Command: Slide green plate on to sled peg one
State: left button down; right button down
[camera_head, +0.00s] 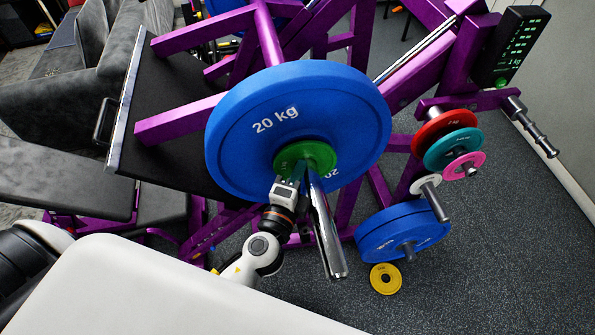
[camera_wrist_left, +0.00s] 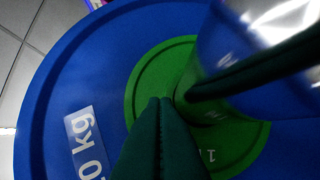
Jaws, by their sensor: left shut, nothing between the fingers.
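The small green plate (camera_head: 318,153) is around the chrome sled peg (camera_head: 326,232), lying flat against the big blue 20 kg plate (camera_head: 350,105), as far as I can see. In the left wrist view the green plate (camera_wrist_left: 155,78) surrounds the foot of the shiny peg (camera_wrist_left: 225,55), with the blue plate (camera_wrist_left: 60,90) behind. My left gripper (camera_head: 299,172) is shut and empty beside the peg, its tips (camera_wrist_left: 160,102) at or very close to the green plate's face; contact cannot be told. Its fingers hide part of the green plate. My right gripper is not in view.
Purple sled frame bars (camera_head: 180,120) surround the pegs. To the right, a storage peg rack holds red (camera_head: 440,128), teal (camera_head: 440,152) and pink (camera_head: 470,165) plates. Blue plates (camera_head: 380,240) and a yellow plate (camera_head: 386,278) are lower down. Open floor (camera_head: 500,270) lies at right.

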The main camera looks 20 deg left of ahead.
aim_at(303, 188)
pick_arm(q)
jog(key=shift+w+a, duration=0.1)
jog(key=shift+w, duration=0.05)
jog(key=shift+w+a, duration=0.25)
jog(key=shift+w, duration=0.2)
jog(key=shift+w+a, duration=0.2)
jog(key=shift+w, duration=0.05)
jog(key=shift+w+a+p, duration=0.25)
jog(key=shift+w+p, duration=0.05)
jog(key=shift+p, duration=0.05)
jog(key=shift+s+d+f+b, duration=0.15)
jog(key=shift+s+d+b, duration=0.2)
jog(key=shift+s+b, duration=0.1)
jog(key=s+d, duration=0.1)
jog(key=s+d+b, duration=0.1)
jog(key=s, duration=0.1)
jog(key=s+d+b, duration=0.1)
jog(key=s, duration=0.1)
jog(key=shift+d, duration=0.15)
jog(key=shift+w, duration=0.1)
